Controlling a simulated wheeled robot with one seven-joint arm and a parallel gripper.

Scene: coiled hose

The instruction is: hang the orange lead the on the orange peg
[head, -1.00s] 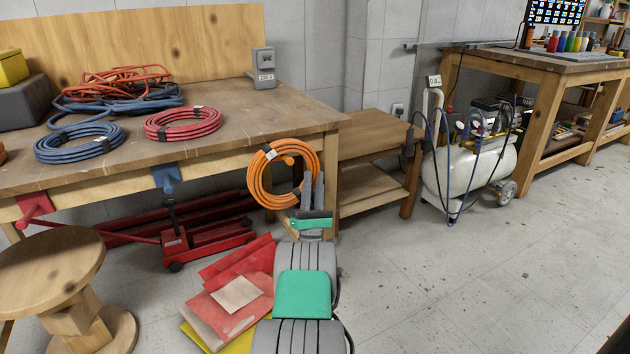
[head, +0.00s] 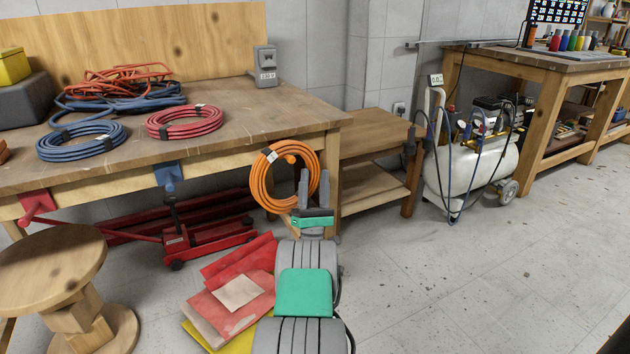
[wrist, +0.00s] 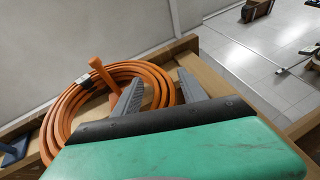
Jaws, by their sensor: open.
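The orange lead (head: 259,186) is a coiled ring hanging at the front right corner of the workbench, with a white tag near its top. The orange peg (head: 290,158) pokes through the inside of the coil near its top, and the coil hangs around it. In the wrist view the lead (wrist: 60,126) and the peg (wrist: 97,68) show beyond my fingers. My gripper (head: 309,188) is open, in front of the coil's lower right part. In the wrist view my gripper (wrist: 158,92) has its fingers apart with nothing held between them; the right part of the coil lies behind them.
The workbench (head: 230,120) carries a blue coil (head: 80,142), a red coil (head: 185,122) and a tangled pile. A red peg (head: 38,203) and a blue peg (head: 167,176) are on its front. A red jack (head: 205,240) and a stool (head: 50,258) stand left; floor right is clear.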

